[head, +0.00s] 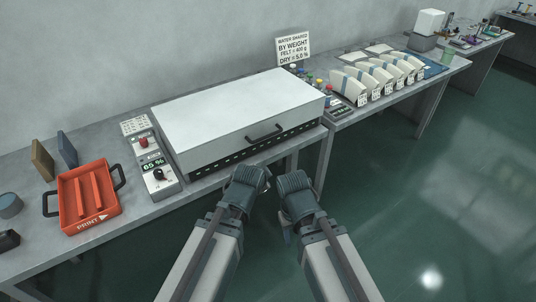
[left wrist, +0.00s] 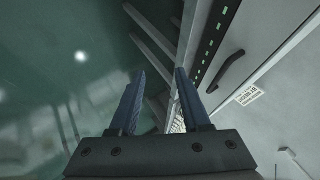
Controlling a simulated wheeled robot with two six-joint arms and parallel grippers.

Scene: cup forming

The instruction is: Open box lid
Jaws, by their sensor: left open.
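The large grey box (head: 225,152) has a white-topped lid (head: 235,108), which is shut.
A control panel (head: 157,174) reading "65 %" stands left of the box. Further left is a red-orange tray (head: 90,201). Right of the box are a button panel (head: 340,110) and several labelled cream pieces (head: 375,82). A sign (head: 293,47) stands behind. The floor in front is open.

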